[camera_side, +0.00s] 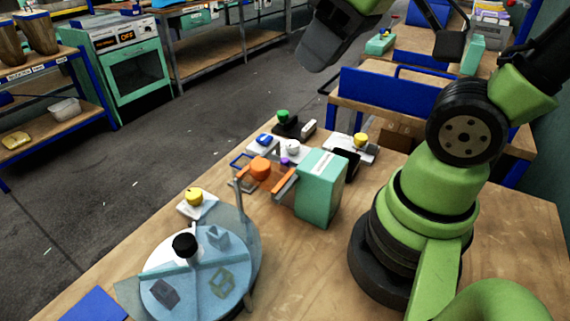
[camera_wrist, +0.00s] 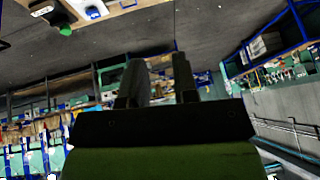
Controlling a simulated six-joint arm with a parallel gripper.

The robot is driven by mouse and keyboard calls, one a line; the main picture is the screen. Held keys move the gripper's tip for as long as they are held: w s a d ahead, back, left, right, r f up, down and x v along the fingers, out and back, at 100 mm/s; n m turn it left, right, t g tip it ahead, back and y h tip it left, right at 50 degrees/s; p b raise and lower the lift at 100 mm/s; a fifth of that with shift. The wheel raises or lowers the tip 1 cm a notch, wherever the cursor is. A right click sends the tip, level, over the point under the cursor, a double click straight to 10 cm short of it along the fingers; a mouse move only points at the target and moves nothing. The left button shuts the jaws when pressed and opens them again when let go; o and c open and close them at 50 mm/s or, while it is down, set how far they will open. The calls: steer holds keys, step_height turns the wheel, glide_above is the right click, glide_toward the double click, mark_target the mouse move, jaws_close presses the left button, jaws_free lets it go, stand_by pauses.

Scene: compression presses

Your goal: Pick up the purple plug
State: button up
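The purple plug (camera_side: 284,161) is a small spot of purple in the side view, among the items at the far end of the wooden table. It sits between the orange plug (camera_side: 260,168) and the white plug (camera_side: 292,146), partly hidden, so its base is unclear. I cannot make it out in the wrist view. My gripper shows in the wrist view (camera_wrist: 160,82) with its two dark fingers apart and nothing between them. In the side view its dark body hangs high above the far table edge, well away from the purple plug.
A teal box (camera_side: 320,190) stands just right of the orange plug. A green plug (camera_side: 283,117), a blue plug (camera_side: 264,139) and yellow plugs (camera_side: 361,140) (camera_side: 194,196) stand around. A round blue divided tray (camera_side: 190,285) is in front.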

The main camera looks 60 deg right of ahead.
steer(key=w+d+f+n+g, duration=0.25)
steer(key=w+f+n, duration=0.2)
steer(key=n, duration=0.45)
steer(key=n+g, duration=0.4)
steer(key=n, duration=0.7)
glide_toward(285, 159)
steer(key=shift+t, duration=0.25)
steer(key=f, duration=0.3)
steer(key=a+f, duration=0.1)
steer(key=f, duration=0.5)
steer(key=shift+s+a+f, duration=0.15)
steer(key=shift+s+f, duration=0.05)
steer(key=shift+s, duration=0.1)
jaws_close()
